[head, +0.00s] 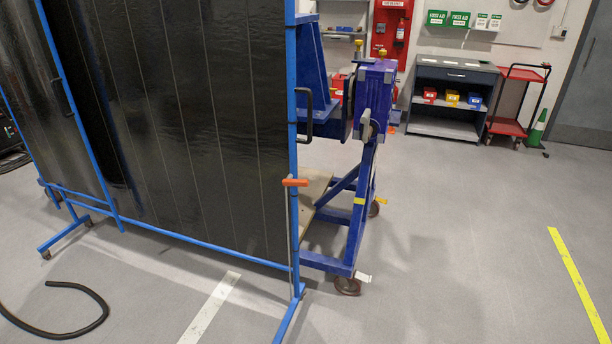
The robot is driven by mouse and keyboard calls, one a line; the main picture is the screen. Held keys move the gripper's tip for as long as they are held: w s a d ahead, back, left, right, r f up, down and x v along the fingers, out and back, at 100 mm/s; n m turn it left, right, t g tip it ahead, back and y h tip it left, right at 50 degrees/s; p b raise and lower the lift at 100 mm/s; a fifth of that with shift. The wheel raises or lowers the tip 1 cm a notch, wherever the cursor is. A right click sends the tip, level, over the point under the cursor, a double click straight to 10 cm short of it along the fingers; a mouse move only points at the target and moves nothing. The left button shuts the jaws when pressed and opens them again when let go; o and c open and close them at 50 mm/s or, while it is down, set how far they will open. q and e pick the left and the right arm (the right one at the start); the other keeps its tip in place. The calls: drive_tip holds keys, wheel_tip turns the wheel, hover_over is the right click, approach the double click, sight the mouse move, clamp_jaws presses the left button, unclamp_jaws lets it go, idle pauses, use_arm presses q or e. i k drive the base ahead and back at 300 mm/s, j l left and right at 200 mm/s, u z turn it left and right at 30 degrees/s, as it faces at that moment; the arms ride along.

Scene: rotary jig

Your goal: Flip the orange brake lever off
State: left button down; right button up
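An orange lever-like handle (295,182) sticks out sideways at the right-hand post of the dark screen, about halfway up. I cannot tell whether it is fixed to the screen or to something behind it. The blue rotary jig (376,92) stands partly hidden behind the screen, on a wheeled blue frame (357,225). A small yellow-orange piece (381,200) shows by its rear caster, and a pale tab (362,277) by its front caster (347,286). Neither of my grippers is in view.
The dark screen (190,120) with blue posts and feet blocks the left and middle. A black hose (95,318) lies on the floor at lower left. A grey cabinet (452,75) and red trolley (515,100) stand at the back. The floor at right is clear.

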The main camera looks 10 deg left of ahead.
sight(289, 182)
drive_tip(key=i+j+z, duration=0.3)
drive_tip(key=i+z, duration=0.15)
drive_tip(key=i, duration=0.2)
drive_tip(key=i+j+z, duration=0.4)
drive_tip(key=i+j, duration=0.15)
